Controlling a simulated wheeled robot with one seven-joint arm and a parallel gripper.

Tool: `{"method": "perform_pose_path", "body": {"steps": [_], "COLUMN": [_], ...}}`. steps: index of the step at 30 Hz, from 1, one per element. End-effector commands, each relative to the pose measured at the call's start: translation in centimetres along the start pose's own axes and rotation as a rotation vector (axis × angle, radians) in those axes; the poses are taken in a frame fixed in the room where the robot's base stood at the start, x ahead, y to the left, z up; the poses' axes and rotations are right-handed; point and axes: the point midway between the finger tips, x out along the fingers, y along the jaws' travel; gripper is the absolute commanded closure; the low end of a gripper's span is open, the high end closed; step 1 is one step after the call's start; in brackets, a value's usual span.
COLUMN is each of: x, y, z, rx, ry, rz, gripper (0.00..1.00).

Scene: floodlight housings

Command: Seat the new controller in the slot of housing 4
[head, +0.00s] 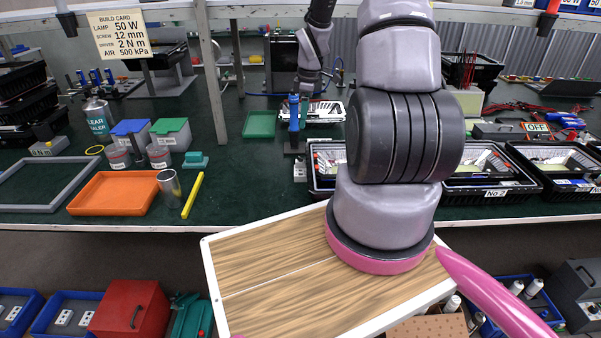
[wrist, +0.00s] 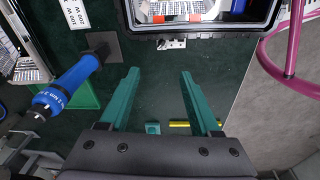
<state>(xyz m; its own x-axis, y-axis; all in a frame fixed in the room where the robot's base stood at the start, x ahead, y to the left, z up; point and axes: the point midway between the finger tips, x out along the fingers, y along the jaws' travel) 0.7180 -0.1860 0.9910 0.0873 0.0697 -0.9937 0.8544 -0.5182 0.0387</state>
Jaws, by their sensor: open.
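My gripper (wrist: 160,72) is open and empty, its two teal fingers apart above the green mat. A black housing (wrist: 215,30) with a pale interior lies just past the fingertips. It stands partly hidden behind my arm in the head view (head: 313,180). A small grey piece (wrist: 171,43) lies beside its edge, also visible in the head view (head: 300,168); I cannot tell whether it is the controller. No housing number 4 is readable.
A blue screwdriver (wrist: 70,82) stands left of my fingers. A green tray (head: 259,124), an orange tray (head: 112,194), a metal can (head: 169,188) and a yellow bar (head: 192,196) lie to the left. The No 2 housing (head: 488,194) and another (head: 560,168) stand right.

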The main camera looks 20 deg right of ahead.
Motion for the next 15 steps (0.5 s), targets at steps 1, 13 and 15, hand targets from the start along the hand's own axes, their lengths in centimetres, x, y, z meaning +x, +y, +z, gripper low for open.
{"method": "perform_pose_path", "body": {"steps": [1,13,15], "x": [2.0,8.7,9.8], "y": [0.1,0.1,0.0], "z": [0.4,1.0,1.0], "rx": [-0.035,-0.148,-0.147], "ry": [0.003,0.018,0.018], "rz": [-0.022,-0.059,-0.059], "gripper": [0.36,0.36,0.36]}}
